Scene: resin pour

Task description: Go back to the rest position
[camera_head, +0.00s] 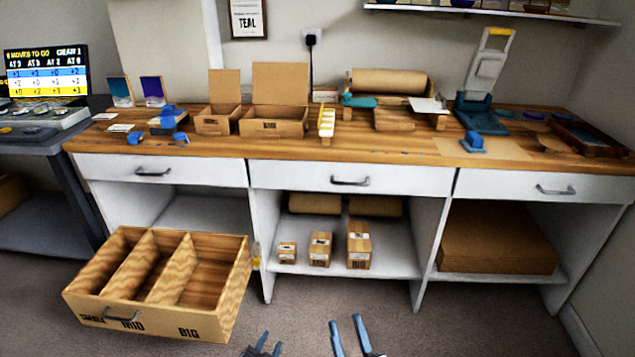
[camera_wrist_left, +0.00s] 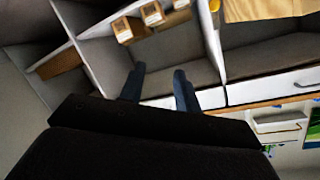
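My left gripper (camera_head: 262,342) is at the bottom edge of the head view, low in front of the workbench. Its blue fingers also show in the left wrist view (camera_wrist_left: 158,84), spread apart with nothing between them. My right gripper (camera_head: 349,337) is to its right at the bottom edge, with its two blue fingers apart and nothing seen between them. Both grippers are clear of the bench and of the boxes under it. My arms behind the grippers are out of the head view.
A wooden divided drawer (camera_head: 150,325), marked MID and BIG, stands out at the front left. Several small cartons (camera_head: 320,249) sit on the shelf under the wooden bench (camera_head: 225,147). Open cardboard boxes (camera_head: 272,122) stand on the bench. Carpet at front centre is clear.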

